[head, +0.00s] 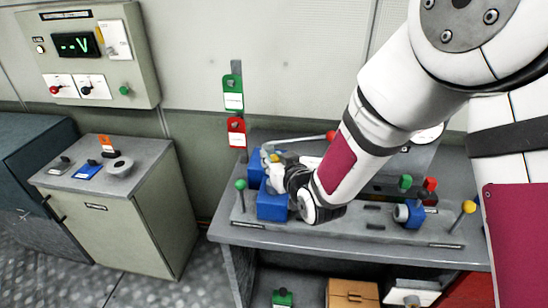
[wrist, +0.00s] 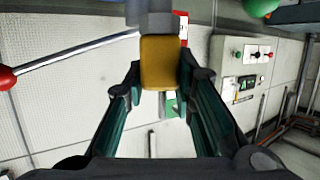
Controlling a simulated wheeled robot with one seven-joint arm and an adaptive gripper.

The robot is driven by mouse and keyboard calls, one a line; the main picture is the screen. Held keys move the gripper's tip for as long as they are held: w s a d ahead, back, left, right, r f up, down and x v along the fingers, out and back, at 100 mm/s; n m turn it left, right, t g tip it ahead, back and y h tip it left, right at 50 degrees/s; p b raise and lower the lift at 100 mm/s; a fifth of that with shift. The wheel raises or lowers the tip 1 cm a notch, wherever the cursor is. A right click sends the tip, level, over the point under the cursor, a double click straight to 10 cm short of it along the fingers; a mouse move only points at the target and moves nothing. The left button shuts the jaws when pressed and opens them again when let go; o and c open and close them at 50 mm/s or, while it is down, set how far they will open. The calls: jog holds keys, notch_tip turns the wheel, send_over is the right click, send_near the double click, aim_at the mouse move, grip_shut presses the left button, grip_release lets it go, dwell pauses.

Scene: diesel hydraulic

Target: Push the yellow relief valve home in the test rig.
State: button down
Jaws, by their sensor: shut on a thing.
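The yellow relief valve (wrist: 160,62) is a small rounded yellow block at the top middle of the wrist view. My gripper (wrist: 160,85) has its two fingers on either side of it and is shut on it. A grey part (wrist: 150,14) stands right at the valve's far end; I cannot tell how deep the valve sits in it. In the head view my gripper (head: 272,172) is at the left end of the test rig (head: 345,228), beside blue blocks (head: 272,206). There the valve is mostly hidden by my gripper.
A lever with a red knob (wrist: 7,78) reaches close to the gripper's left in the wrist view. A green-knobbed lever (head: 241,186) and a yellow-knobbed lever (head: 468,207) stand on the rig. A grey cabinet (head: 120,210) with small parts on top stands at left.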

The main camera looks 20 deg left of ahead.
jog(key=shift+f+b, duration=0.45)
jog(key=shift+f, duration=0.7)
jog(key=c, duration=1.3)
grip_release()
jog(key=shift+s, duration=0.1)
